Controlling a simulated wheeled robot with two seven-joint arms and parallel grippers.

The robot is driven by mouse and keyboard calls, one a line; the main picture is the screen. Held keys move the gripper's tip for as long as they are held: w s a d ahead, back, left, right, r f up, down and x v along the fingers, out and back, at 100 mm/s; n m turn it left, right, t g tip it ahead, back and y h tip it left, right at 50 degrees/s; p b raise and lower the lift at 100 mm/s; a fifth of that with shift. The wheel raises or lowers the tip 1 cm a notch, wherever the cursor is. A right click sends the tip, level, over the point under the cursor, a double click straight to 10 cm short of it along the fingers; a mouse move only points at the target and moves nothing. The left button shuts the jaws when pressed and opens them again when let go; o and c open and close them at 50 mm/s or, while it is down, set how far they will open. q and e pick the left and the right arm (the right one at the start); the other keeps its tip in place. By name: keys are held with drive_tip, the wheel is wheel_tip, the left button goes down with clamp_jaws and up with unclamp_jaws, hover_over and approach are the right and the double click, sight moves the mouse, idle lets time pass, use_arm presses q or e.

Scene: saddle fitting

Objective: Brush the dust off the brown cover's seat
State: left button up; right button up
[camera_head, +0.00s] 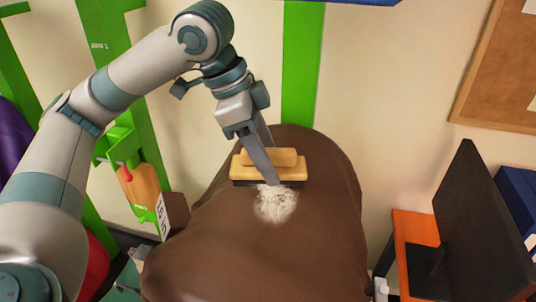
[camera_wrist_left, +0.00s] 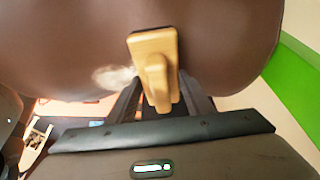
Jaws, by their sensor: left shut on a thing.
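The brown cover (camera_head: 320,235) is draped over a rounded form in the middle of the head view and fills the top of the left wrist view (camera_wrist_left: 60,50). A patch of white dust (camera_head: 276,205) lies on its top and shows as a pale blur in the left wrist view (camera_wrist_left: 113,77). My left gripper (camera_head: 268,170) is shut on the wooden brush (camera_head: 243,168). The brush, with dark bristles, is at the far edge of the dust and seems to touch the cover. It also shows in the left wrist view (camera_wrist_left: 155,47). My right gripper is not in view.
A black monitor (camera_head: 470,225) stands on an orange table (camera_head: 412,232) at the right. Green posts (camera_head: 302,65) rise against the wall behind. A cork board (camera_head: 500,75) hangs at upper right. Some equipment stands left of the cover.

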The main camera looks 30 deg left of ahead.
use_arm(q)
drive_tip(key=shift+f, duration=0.25)
drive_tip(key=shift+s, duration=0.1)
drive_tip(key=shift+s+d+r+p, duration=0.2)
drive_tip(key=shift+s+p, duration=0.4)
drive_tip(key=shift+s, duration=0.05)
drive_tip(key=shift+s+d+p, duration=0.25)
drive_tip(key=shift+s+p, duration=0.4)
drive_tip(key=shift+s, duration=0.5)
drive_tip(key=shift+s, duration=0.1)
drive_tip(key=shift+s+d+p, duration=0.25)
drive_tip(key=shift+s+p, duration=0.4)
drive_tip(key=shift+s, duration=0.15)
drive_tip(key=shift+s+f+b, duration=0.2)
drive_tip(key=shift+f+b, duration=0.15)
drive_tip(key=shift+b, duration=0.3)
drive_tip(key=shift+s+d+b, duration=0.25)
drive_tip(key=shift+s+b, duration=0.35)
drive_tip(key=shift+b, duration=0.4)
